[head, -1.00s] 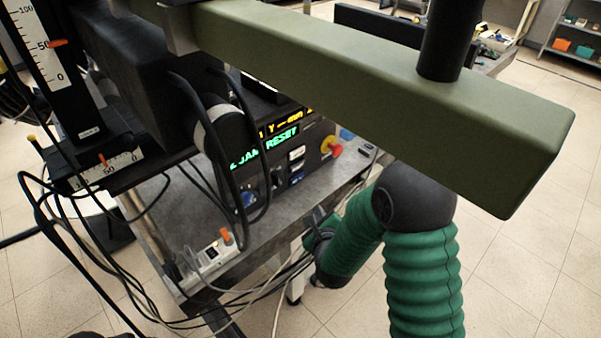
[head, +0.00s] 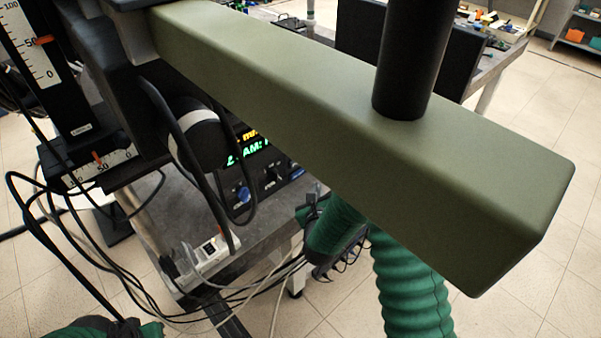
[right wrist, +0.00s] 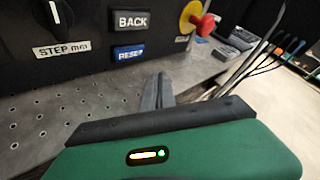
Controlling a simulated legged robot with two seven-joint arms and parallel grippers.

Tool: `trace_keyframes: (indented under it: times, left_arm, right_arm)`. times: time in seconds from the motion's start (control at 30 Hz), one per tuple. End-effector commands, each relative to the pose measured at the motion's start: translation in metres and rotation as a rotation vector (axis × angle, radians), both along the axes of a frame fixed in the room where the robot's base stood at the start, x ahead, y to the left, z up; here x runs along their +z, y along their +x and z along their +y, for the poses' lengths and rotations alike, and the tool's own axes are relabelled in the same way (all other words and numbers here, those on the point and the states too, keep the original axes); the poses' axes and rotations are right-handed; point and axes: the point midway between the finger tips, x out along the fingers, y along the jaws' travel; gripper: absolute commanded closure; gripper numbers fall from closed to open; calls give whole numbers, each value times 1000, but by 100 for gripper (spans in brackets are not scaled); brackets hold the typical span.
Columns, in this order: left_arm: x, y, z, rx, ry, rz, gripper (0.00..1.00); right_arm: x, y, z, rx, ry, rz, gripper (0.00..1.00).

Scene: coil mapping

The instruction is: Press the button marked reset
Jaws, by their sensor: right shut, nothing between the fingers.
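In the right wrist view the reset button (right wrist: 129,52) is a blue button on a dark panel, lettered RESET, below a black BACK button (right wrist: 131,20). My right gripper (right wrist: 158,88) is shut and empty; its fingers point toward the panel, below and right of the button and apart from it. In the head view the right gripper (head: 306,208) is small and dark by the bench edge, and the green beam hides the button. Green and black parts of my left arm (head: 120,327) show at the bottom left; its jaws cannot be made out.
A large green beam (head: 350,140) spans the head view and covers much of the control panel (head: 262,185). A red and yellow knob (right wrist: 197,20) sits right of the buttons. Black cables and a power strip (head: 208,250) lie at the left. The perforated bench top (right wrist: 60,108) is clear.

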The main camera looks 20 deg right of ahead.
Motion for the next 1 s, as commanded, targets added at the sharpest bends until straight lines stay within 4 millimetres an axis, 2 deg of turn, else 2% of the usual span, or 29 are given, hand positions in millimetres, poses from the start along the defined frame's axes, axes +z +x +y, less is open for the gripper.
trace_keyframes:
  times: [0.07,0.1,0.3,1.0]
  left_arm:
    - [4,0,0,0,0,0,100]
    - [-1,0,0,0,0,0,100]
    - [-4,0,0,1,0,0,100]
    - [-4,0,0,1,0,0,100]
  right_arm:
    - [1,11,5,2,0,-1,100]
    - [-1,16,7,1,-1,-1,100]
    - [0,32,12,1,0,-2,100]
    - [0,34,12,1,-1,0,100]
